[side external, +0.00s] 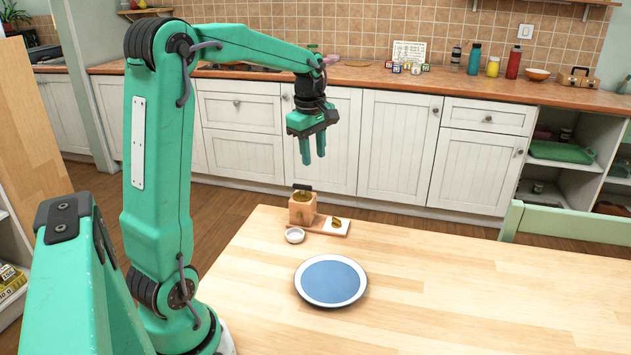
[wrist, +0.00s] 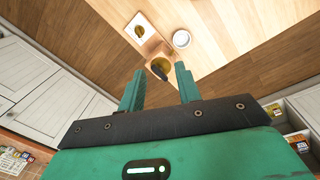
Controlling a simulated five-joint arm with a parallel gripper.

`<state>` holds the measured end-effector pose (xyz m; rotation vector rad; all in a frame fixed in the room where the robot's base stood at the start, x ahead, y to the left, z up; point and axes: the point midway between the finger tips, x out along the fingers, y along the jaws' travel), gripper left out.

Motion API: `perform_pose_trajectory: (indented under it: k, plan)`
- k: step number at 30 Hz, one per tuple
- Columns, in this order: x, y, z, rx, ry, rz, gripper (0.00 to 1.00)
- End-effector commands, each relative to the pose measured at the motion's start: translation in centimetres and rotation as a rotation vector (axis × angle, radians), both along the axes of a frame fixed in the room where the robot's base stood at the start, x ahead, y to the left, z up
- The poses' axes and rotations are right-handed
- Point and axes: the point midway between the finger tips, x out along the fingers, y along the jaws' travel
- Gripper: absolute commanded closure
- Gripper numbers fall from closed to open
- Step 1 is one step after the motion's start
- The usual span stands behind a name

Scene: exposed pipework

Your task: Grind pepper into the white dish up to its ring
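A small wooden pepper mill (side external: 302,208) with a dark handle on top stands on a wooden base near the table's far left edge. In the wrist view the mill (wrist: 158,67) lies beyond my fingertips. The small white dish (side external: 295,235) sits on the table just in front of the mill, and it also shows in the wrist view (wrist: 181,39). The dish's inside is too small to make out any ring or pepper. My gripper (side external: 313,158) hangs above and slightly beyond the mill, fingers pointing down. Its fingers are apart with nothing between them, also in the wrist view (wrist: 159,82).
A white square (side external: 336,226) with a small brass-coloured piece on it lies right of the mill. A blue plate with a white rim (side external: 331,281) lies nearer on the table. The table's right side is clear. A green chair back (side external: 560,223) stands beyond the far edge.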

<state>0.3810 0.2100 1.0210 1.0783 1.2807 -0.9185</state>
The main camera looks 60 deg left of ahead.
Motion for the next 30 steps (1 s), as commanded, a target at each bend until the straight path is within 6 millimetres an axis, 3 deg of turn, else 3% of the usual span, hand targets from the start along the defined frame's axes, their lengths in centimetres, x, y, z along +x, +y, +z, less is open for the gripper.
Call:
perform_pose_trajectory:
  k: [1,6,12,23,30]
  plan:
    - [0.3,1.5,-0.8,-0.015,0.015,0.078,0.66]
    - [1.0,5.3,-2.7,-0.048,0.049,0.314,0.66]
    - [1.1,7.9,-4.2,-0.070,0.073,0.478,0.66]
    - [1.1,8.4,-4.7,-0.074,0.079,0.514,0.66]
    - [1.1,8.4,-6.2,-0.074,0.080,0.513,0.66]
